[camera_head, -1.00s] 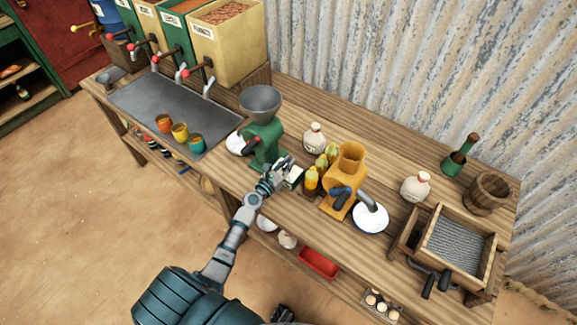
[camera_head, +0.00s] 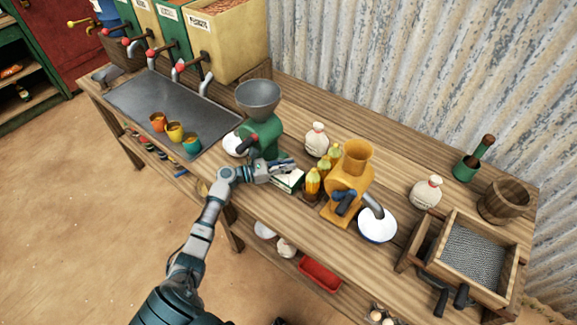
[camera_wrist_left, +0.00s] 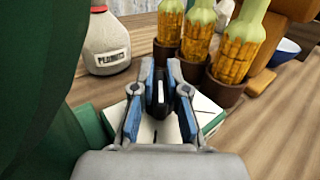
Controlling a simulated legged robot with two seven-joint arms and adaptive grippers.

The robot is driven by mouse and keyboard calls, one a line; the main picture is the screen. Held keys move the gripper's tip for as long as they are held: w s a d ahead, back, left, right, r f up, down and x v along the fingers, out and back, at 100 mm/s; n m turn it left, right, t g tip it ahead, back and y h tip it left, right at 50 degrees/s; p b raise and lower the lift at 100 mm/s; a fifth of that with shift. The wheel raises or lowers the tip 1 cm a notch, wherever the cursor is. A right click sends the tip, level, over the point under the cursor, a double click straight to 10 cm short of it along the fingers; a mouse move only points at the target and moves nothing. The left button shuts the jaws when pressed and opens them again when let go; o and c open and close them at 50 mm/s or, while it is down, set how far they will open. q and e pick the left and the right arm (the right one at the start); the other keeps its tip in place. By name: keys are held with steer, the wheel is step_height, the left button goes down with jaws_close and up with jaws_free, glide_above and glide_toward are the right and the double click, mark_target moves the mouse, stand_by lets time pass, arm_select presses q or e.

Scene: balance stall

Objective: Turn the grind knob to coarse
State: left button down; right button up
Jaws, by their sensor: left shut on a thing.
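The green grinder (camera_head: 266,134) with its grey hopper (camera_head: 258,96) stands on the wooden counter. A low box with a white top and green edge (camera_head: 289,184) sits at its right foot; the white top also shows in the left wrist view (camera_wrist_left: 207,112). My left gripper (camera_head: 290,166) is over this box, its wrist coming in from the left. In the left wrist view my left gripper (camera_wrist_left: 160,92) is shut on a small dark knob with a pale stripe (camera_wrist_left: 160,95), upright above the white top. Any coarse or fine marking is hidden or too small to read. My right gripper is out of view.
A white bowl (camera_head: 232,144) sits left of the green grinder.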

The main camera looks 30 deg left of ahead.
arm_select(q)
steer(key=shift+f, duration=0.1)
stand_by(0.3)
steer(key=c, duration=1.2)
jaws_free()
steer(key=shift+a, duration=0.1)
steer(key=v, duration=1.2)
steer(key=shift+a+f, duration=0.1)
steer(key=shift+a, duration=0.05)
